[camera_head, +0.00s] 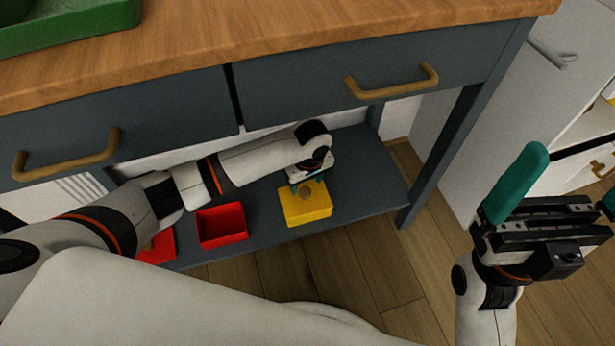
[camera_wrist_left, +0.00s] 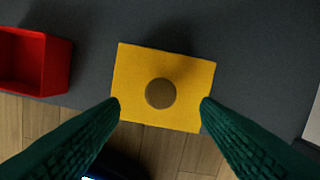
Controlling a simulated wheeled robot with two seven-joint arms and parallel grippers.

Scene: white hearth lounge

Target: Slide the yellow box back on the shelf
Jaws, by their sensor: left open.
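The yellow box (camera_head: 304,207) sits on the dark lower shelf (camera_head: 368,190), close to its front edge. In the left wrist view the yellow box (camera_wrist_left: 140,75) shows a round brown knob or disc on top, and its near side lies about along the shelf edge. My left gripper (camera_head: 308,184) is above the box, pointing down. Its open fingers (camera_wrist_left: 160,104) appear at either side of the box's near part; I cannot tell whether they touch it. My right gripper (camera_head: 565,190) is raised at the right, empty, with its fingers apart.
A red open bin (camera_head: 222,225) stands left of the yellow box, and another red thing (camera_head: 158,248) is partly hidden by my left arm. Drawers with brass handles (camera_head: 392,84) hang above the shelf. A table leg (camera_head: 440,155) stands right. A green tray (camera_head: 65,22) is on top.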

